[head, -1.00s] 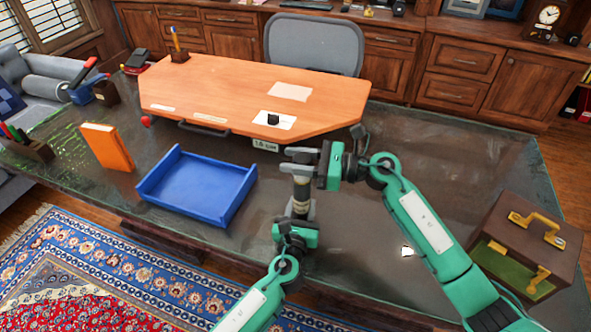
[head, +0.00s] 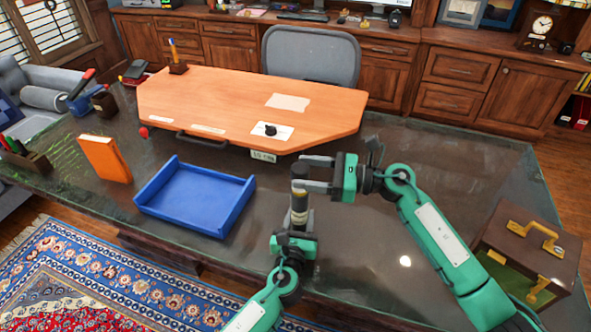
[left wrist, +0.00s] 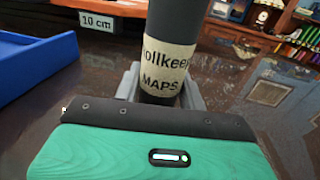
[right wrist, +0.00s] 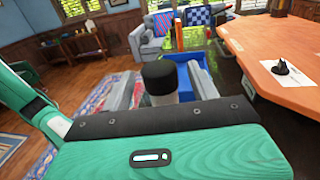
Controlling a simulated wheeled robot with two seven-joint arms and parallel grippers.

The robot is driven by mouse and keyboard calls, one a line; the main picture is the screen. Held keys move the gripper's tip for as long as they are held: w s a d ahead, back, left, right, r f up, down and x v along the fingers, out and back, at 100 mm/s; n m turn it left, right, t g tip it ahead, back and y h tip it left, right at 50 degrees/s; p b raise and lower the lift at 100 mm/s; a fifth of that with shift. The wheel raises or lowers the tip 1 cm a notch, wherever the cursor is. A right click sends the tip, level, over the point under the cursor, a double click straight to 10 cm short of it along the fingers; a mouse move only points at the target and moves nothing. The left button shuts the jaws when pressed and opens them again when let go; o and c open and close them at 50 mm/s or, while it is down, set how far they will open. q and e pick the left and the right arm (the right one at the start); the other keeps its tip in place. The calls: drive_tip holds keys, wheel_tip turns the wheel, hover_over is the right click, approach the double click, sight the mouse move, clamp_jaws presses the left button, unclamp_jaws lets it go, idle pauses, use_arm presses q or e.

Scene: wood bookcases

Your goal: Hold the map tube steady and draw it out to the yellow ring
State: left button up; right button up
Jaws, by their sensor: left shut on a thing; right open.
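The map tube (head: 299,202) stands upright above the dark tabletop, with a cream label reading "Rollkeeper MAPS" in the left wrist view (left wrist: 168,62). My left gripper (head: 297,230) is shut on its lower part. My right gripper (head: 314,173) is open at the tube's top, its fingers on either side of the dark cap. In the right wrist view the cap (right wrist: 158,77) sits between the two grey fingers; I cannot tell whether they touch it. I cannot make out a distinct yellow ring; the lower tube is hidden by the left gripper.
A blue tray (head: 195,198) lies left of the tube, with an orange book (head: 104,158) beyond it. A raised orange wooden board (head: 225,100) with a small "10 cm" sign (left wrist: 97,21) is behind. A brown case (head: 525,250) stands at right.

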drive_tip(key=s+d, duration=0.1)
drive_tip(key=d, duration=0.7)
drive_tip(key=shift+s+d, duration=0.15)
drive_tip(key=shift+d, duration=0.1)
use_arm(q)
drive_tip(key=o, duration=1.2)
drive_tip(key=shift+c, duration=0.2)
